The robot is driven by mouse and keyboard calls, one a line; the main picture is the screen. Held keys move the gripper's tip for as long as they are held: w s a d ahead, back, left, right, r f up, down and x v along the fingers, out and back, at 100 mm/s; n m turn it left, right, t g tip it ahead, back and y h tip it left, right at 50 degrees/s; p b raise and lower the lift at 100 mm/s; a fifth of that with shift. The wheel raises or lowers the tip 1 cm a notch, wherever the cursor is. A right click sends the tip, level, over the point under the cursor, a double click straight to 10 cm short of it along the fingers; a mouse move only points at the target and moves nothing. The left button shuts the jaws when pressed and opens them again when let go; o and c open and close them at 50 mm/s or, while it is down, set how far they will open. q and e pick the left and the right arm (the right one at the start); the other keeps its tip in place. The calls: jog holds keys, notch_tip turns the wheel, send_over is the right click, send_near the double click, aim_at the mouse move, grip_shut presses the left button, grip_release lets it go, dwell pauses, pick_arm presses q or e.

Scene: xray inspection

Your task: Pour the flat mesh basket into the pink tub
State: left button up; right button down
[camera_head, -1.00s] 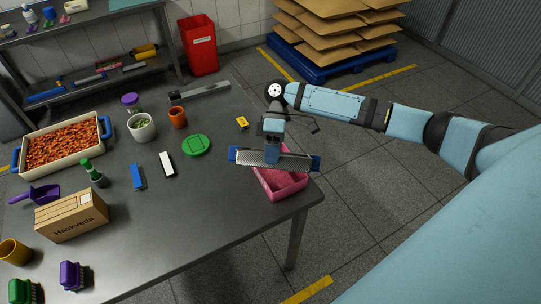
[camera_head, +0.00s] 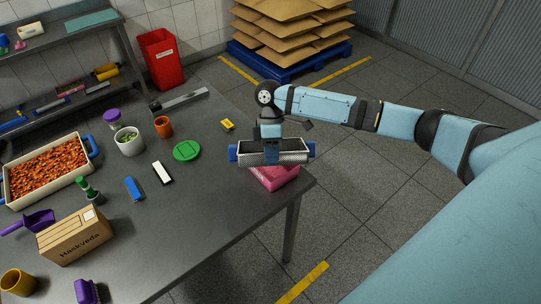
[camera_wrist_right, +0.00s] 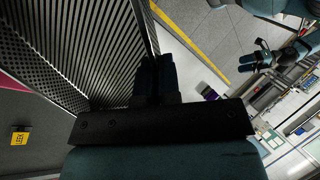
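The flat mesh basket (camera_head: 292,158) is grey perforated metal with blue ends, and it hangs just above the pink tub (camera_head: 275,182). My right gripper (camera_head: 271,152) is shut on the basket's long wall on the near side of the arm. In the right wrist view the basket's perforated wall (camera_wrist_right: 70,45) fills the upper left, with the dark fingers (camera_wrist_right: 153,82) at its edge. The tub stands at the table's right corner, and the basket hides most of its opening. I see no contents in the basket.
The grey table (camera_head: 190,220) holds a green lid (camera_head: 187,151), a white pot (camera_head: 129,141), an orange cup (camera_head: 163,127), a cardboard box (camera_head: 75,235) and a tray of orange pieces (camera_head: 45,170). A yellow tag (camera_head: 227,125) lies near the back edge. Floor beyond the corner is clear.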

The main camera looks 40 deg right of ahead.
jog(key=shift+f+b, duration=0.2)
jog(key=shift+b, duration=0.2)
jog(key=t+b, duration=0.1)
jog(key=f+t+h+b, duration=0.1)
jog(key=b, duration=0.1)
jog(key=shift+s+b, duration=0.3)
jog(key=b, duration=0.1)
jog(key=t+b, duration=0.1)
jog(key=shift+s+a+f+h+b, duration=0.15)
jog(key=shift+f+h+b, duration=0.15)
jog(key=shift+h, duration=0.1)
jog(key=t+b, duration=0.1)
jog(key=b, duration=0.2)
jog(key=shift+s+a+f+h, duration=0.1)
jog(key=shift+s+f+h, duration=0.05)
jog(key=shift+h, duration=0.15)
jog(key=shift+t+b, duration=0.5)
jog(key=shift+b, duration=0.4)
